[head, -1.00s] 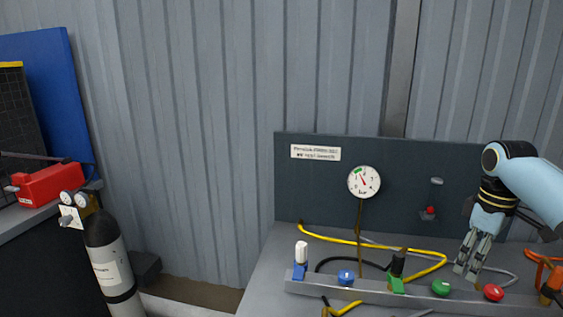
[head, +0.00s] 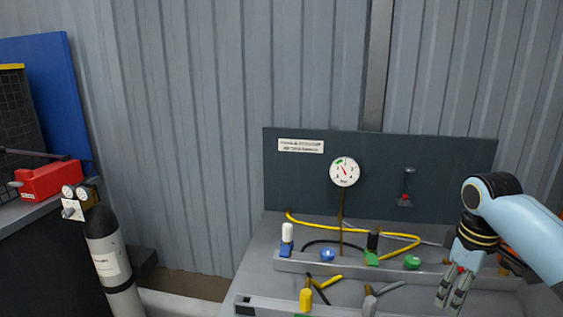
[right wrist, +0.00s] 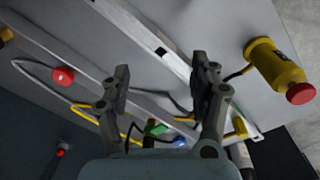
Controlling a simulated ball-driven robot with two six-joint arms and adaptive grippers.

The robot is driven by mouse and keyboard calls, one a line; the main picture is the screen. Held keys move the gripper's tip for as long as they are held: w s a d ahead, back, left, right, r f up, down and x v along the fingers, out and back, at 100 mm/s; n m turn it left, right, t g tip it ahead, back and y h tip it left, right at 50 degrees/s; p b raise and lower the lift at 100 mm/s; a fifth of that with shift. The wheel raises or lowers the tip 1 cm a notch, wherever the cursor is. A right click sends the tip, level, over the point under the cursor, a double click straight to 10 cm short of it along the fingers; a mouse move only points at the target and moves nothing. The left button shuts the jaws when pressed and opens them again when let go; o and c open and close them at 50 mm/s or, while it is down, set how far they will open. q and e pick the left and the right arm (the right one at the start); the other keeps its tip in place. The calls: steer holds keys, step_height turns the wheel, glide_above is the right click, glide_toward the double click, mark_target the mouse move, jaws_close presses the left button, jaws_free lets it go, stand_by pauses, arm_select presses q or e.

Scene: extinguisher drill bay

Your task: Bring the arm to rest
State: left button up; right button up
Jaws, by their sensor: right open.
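My right arm comes in from the right in the head view, light blue with black and yellow bands. Its gripper (head: 455,289) hangs fingers down over the right part of the bench (head: 262,262). In the right wrist view the two fingers (right wrist: 160,85) stand apart with nothing between them, so it is open and empty. The red knob (right wrist: 63,75) on the rail shows to the left of the fingers there. My left gripper is not in view.
A dark panel (head: 420,160) with a gauge (head: 344,172) stands behind the bench. Rails carry a white-topped valve (head: 287,235), a blue knob (head: 327,255) and a green knob (head: 412,262). A yellow cylinder with a red cap (right wrist: 277,65) lies in the wrist view. A grey gas cylinder (head: 108,262) stands left.

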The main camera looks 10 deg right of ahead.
steer(key=s+a+f+m+t, duration=0.1)
steer(key=s+a+f+m, duration=0.1)
steer(key=s+a, duration=0.8)
steer(key=s+a+r+m+t, duration=0.1)
steer(key=s+r, duration=0.3)
steer(key=s, duration=0.3)
steer(key=s+a+r+m+t, duration=0.1)
steer(key=s+a+r, duration=0.15)
steer(key=s, duration=0.45)
steer(key=s+d+f+g+b, duration=0.15)
steer(key=f+b, duration=0.25)
steer(key=f, duration=1.1)
steer(key=w+d+f+b, duration=0.1)
steer(key=d+f+b, duration=0.15)
steer(key=f, duration=1.35)
arm_select(q)
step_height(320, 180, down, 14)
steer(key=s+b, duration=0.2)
steer(key=b, duration=0.5)
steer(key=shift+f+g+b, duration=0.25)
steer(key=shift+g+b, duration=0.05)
steer(key=shift+b, duration=0.1)
arm_select(e)
steer(key=s+f, duration=1)
steer(key=f, duration=0.2)
steer(key=s+f+m+g, duration=0.1)
steer(key=s+f, duration=0.9)
steer(key=f, duration=0.3)
steer(key=shift+d+f, duration=0.2)
